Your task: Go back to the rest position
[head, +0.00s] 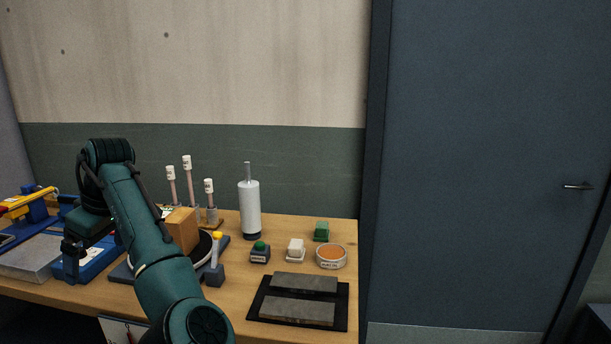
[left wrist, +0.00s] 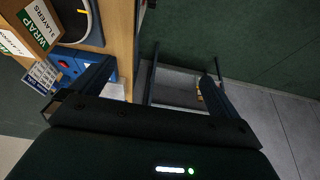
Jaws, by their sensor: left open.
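My left arm (head: 150,235) rises from the bottom of the head view, bends at a high elbow and comes down on the left. My left gripper (head: 76,248) shows dark and small there, over the left part of the table as seen from the head. In the left wrist view its two fingers (left wrist: 153,85) stand wide apart with nothing between them. Beyond them I see the table's edge and the floor. My right gripper is in neither view.
The wooden table (head: 341,237) bears a brown box (head: 181,229) close behind my left arm, a white cylinder (head: 249,208), several upright rods, a black mat (head: 257,309) with two grey slabs, and blue equipment (head: 98,262) at left. A dark door (head: 480,170) stands at right.

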